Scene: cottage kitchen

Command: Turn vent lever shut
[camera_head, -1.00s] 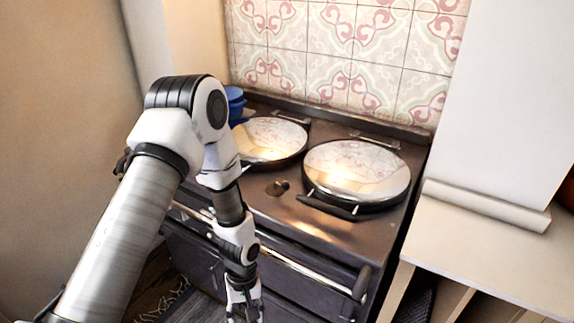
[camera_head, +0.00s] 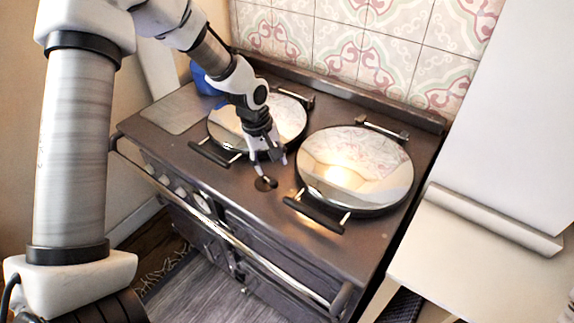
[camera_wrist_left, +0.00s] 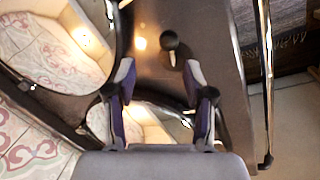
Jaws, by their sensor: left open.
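The vent lever (camera_head: 265,183) is a small dark knob on a round plate on the brown range top, between the two round lids near the front. It also shows in the left wrist view (camera_wrist_left: 170,42), beyond the fingertips. My left gripper (camera_head: 267,163) is open and empty above the range top, just behind the lever in the head view. Its two fingers (camera_wrist_left: 158,75) are spread in the left wrist view, with the lever ahead of the gap between them. I cannot tell that they touch it. My right gripper is not in view.
The left lid (camera_head: 285,115) is close beside my left gripper, and the right lid (camera_head: 355,165) stands to the right. Both have front handles. A steel rail (camera_head: 245,247) runs along the range front. A blue item (camera_head: 203,80) sits at the back left. A pale counter (camera_head: 480,255) is at right.

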